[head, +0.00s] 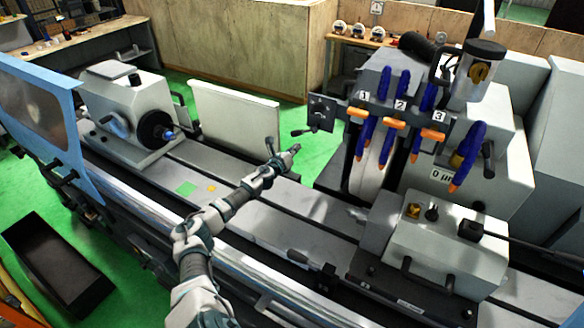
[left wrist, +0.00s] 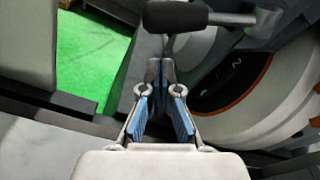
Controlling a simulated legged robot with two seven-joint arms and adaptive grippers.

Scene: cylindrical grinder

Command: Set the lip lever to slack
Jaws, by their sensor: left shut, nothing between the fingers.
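My left gripper (head: 292,150) reaches in over the machine bed; its fingers are shut and empty. In the left wrist view the fingertips (left wrist: 161,70) are close together, with blue pads. A lever with a black cylindrical grip (left wrist: 175,16) and a metal rod lies crosswise just beyond the fingertips; I cannot tell whether they touch. In the head view a small dark lever (head: 301,132) sticks out left from a dark plate (head: 321,112), just above my fingertips. I see no readable slack mark beside it. My right gripper is out of view.
Blue nozzles with orange clips (head: 397,124) hang right of my gripper, before the grinding wheel housing. A round wheel with an orange rim (left wrist: 240,98) is close on the right in the left wrist view. A white panel (head: 235,114) stands to the left. Open bed lies below.

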